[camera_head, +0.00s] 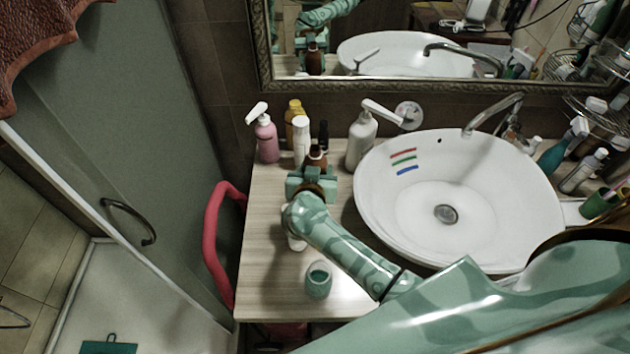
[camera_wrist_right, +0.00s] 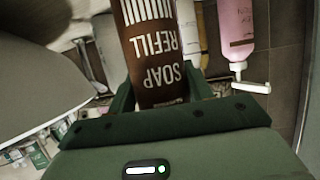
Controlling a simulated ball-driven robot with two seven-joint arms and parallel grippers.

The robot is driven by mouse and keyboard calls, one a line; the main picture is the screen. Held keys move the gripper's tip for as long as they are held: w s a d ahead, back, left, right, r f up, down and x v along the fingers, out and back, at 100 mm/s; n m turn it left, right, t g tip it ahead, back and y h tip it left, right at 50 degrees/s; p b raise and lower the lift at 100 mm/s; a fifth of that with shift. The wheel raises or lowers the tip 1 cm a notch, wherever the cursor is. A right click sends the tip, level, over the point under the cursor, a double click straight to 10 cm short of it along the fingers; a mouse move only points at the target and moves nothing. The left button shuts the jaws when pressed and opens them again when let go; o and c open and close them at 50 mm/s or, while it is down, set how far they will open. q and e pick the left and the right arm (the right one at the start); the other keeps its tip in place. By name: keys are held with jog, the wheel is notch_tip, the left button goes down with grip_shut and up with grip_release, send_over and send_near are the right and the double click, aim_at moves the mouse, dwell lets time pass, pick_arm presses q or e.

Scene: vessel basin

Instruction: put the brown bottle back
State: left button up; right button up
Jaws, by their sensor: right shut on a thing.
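The brown bottle (camera_head: 316,156) stands between the fingers of my right gripper (camera_head: 312,178), at the back left of the counter. In the right wrist view the brown bottle (camera_wrist_right: 155,55) bears the white words "SOAP REFILL", and the right gripper (camera_wrist_right: 160,92) has a finger on each side of it. The gripper is shut on it. Its lower part is hidden in the head view, and I cannot tell whether it touches the counter. My left gripper is not in view.
A pink pump bottle (camera_head: 266,139), a yellow bottle (camera_head: 292,110), a white bottle (camera_head: 301,140) and a white pump bottle (camera_head: 361,140) stand close around it. The white basin (camera_head: 470,250) is to the right. A small green cup (camera_head: 318,280) stands near the front. The counter's left front is clear.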

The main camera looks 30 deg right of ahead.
jog(key=f, duration=0.1)
jog(key=f+b, duration=0.2)
jog(key=f, duration=0.1)
jog(key=shift+w+d, duration=0.2)
jog(key=shift+w, duration=0.1)
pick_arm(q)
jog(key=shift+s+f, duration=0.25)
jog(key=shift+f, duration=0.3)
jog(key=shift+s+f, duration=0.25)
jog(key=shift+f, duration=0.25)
pick_arm(e)
jog(key=shift+r, duration=0.1)
jog(key=o, duration=1.1)
jog(key=shift+s, duration=0.1)
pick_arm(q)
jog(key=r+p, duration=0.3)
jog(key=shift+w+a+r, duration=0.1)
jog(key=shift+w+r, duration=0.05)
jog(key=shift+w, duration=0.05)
pick_arm(e)
jog(key=v, duration=1.2)
